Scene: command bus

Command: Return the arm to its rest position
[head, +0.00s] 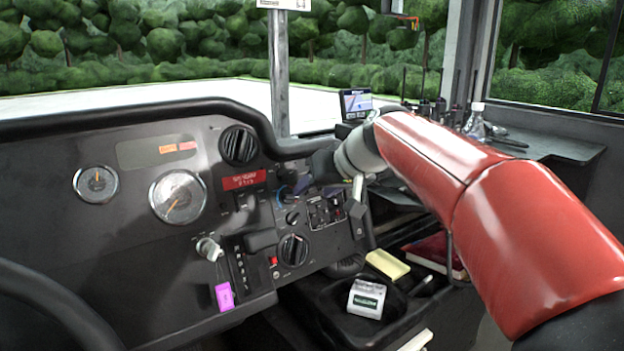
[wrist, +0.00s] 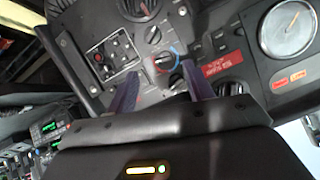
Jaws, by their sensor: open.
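My red arm reaches in from the right in the head view, and its black gripper (head: 314,186) is close to the middle of the dashboard (head: 130,225). In the wrist view my gripper (wrist: 159,84) is open, with two purple-grey fingers apart and nothing seen between them. A knob with a red and blue ring (wrist: 165,61) lies just beyond the fingertips; I cannot tell whether they touch it. In the head view the gripper and wrist partly hide the panel behind them.
A steering wheel (head: 45,300) is at the lower left. A console tray (head: 398,312) below my arm holds a white box (head: 366,298), with a yellow block (head: 387,264) nearby. A small screen (head: 356,102) and a bottle (head: 474,122) stand behind my arm.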

